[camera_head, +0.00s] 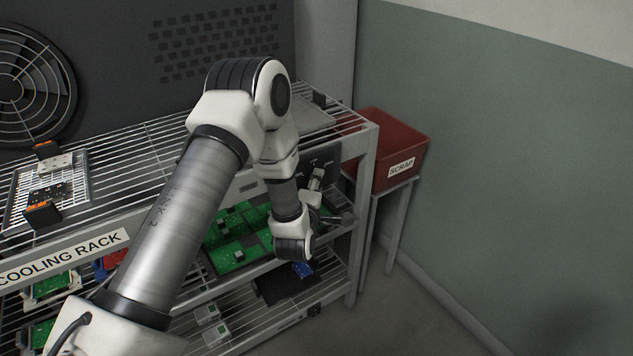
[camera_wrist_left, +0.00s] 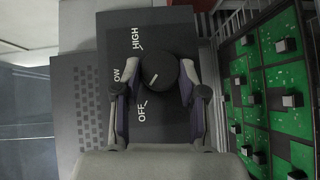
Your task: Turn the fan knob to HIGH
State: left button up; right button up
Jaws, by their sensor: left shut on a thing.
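The fan knob (camera_wrist_left: 157,72) is round and black with a short white line, on a dark panel (camera_wrist_left: 175,25) marked HIGH, LOW and OFF. In the wrist view HIGH is above, LOW to the left and OFF below the knob. The white line slants from lower left to upper right; I cannot tell which end is its pointer. My left gripper (camera_wrist_left: 156,80) is shut on the knob, a finger at each side. In the head view the panel (camera_head: 326,157) stands at the rack's right end, with my left gripper (camera_head: 317,185) at it; the knob is hidden there.
The cooling rack (camera_head: 95,242) has wire shelves holding several green circuit boards (camera_head: 232,256). Boards also lie close right in the wrist view (camera_wrist_left: 265,95). A red SCRAP bin (camera_head: 405,140) stands right of the rack, before a wall. A round fan (camera_head: 25,85) is at upper left.

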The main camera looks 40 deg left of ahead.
pick_arm(q)
jog(key=m+g+y+p, duration=0.1)
jog(key=m+g+p, duration=0.2)
jog(key=g+p, duration=0.1)
jog(key=w+m+g+p, duration=0.1)
jog(key=m+g+p, duration=0.2)
jog(key=g+p, duration=0.2)
jog(key=m+g+y+p, duration=0.1)
jog(key=m+g+p, duration=0.2)
jog(key=g+p, duration=0.2)
jog(key=shift+w+d+r+y+p, duration=0.3)
jog(key=shift+w+d+r+p, duration=0.1)
jog(key=shift+p, duration=0.8)
jog(key=shift+w+m+g+y+b, duration=0.1)
jog(key=shift+m+g+y+b, duration=0.5)
jog(key=shift+b, duration=0.55)
jog(key=shift+r+g+b, duration=0.2)
jog(key=shift+g+b, duration=0.4)
jog(key=shift+b, duration=0.05)
